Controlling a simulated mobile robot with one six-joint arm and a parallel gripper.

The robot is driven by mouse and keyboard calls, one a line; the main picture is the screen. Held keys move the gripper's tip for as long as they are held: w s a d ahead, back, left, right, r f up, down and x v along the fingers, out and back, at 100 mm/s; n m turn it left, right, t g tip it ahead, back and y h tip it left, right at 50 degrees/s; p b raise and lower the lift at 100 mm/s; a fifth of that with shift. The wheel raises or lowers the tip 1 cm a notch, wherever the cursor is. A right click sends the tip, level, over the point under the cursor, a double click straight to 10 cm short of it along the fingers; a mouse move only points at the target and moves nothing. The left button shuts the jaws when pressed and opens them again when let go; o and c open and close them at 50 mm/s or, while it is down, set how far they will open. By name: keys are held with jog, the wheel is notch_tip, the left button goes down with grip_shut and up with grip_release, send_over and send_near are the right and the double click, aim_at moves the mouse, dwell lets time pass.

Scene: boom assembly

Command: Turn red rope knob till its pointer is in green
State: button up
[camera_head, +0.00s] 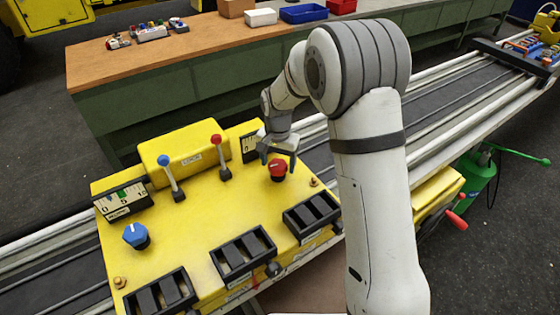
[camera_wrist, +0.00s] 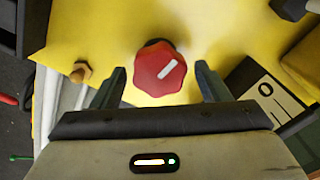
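The red rope knob (camera_head: 278,168) sits on the right part of the yellow control panel (camera_head: 205,225). In the wrist view the red knob (camera_wrist: 160,69) is close and shows a white pointer line slanting up to the right. My gripper (camera_head: 279,158) is open above the knob. In the wrist view its two fingers (camera_wrist: 158,82) stand on either side of the knob, apart from it. A gauge (camera_head: 249,146) stands behind the knob, partly hidden by my gripper. It shows at the right edge of the wrist view (camera_wrist: 268,95); I see no green on it there.
A blue knob (camera_head: 136,236) and a gauge with a green band (camera_head: 124,198) are on the panel's left. A blue-topped lever (camera_head: 170,175) and a red-topped lever (camera_head: 220,155) stand left of the red knob. Black slotted blocks (camera_head: 243,253) line the front.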

jog(key=c, duration=0.8)
jog(key=shift+f+n+b, duration=0.15)
jog(key=shift+n+b, duration=0.7)
jog(key=shift+n, duration=0.15)
jog(key=shift+n+b, duration=0.4)
jog(key=shift+n, duration=0.6)
jog(key=shift+r, duration=0.2)
jog(key=o, duration=1)
jog(key=shift+c, duration=0.2)
